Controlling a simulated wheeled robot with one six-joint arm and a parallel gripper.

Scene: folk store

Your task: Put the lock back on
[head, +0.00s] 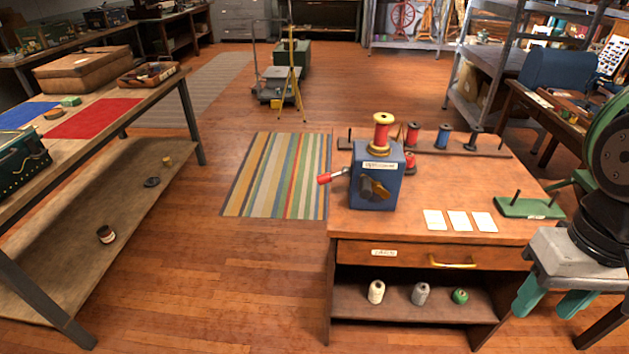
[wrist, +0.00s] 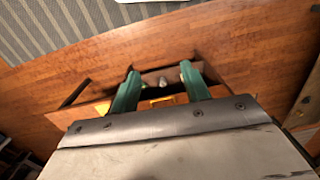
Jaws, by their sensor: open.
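I cannot make out a lock for certain in either view. A blue box-shaped winder (head: 376,175) with a red-handled crank (head: 331,176) stands on the wooden counter (head: 400,225). A dark and brown part (head: 374,189) sits on its front face; I cannot tell what it is. A red spool (head: 381,132) stands upright on its top. My gripper (head: 552,308) is open and empty, pointing down at the right, beside the counter's front right side. Its green fingers also show spread apart in the wrist view (wrist: 160,80).
The counter has a drawer (head: 410,255) with a brass handle (head: 452,263), and a shelf with several thread cones. White cards (head: 459,221) and a green peg base (head: 528,208) lie on top. A spool rack (head: 440,143) is behind. Open floor lies left, around a striped rug (head: 278,175).

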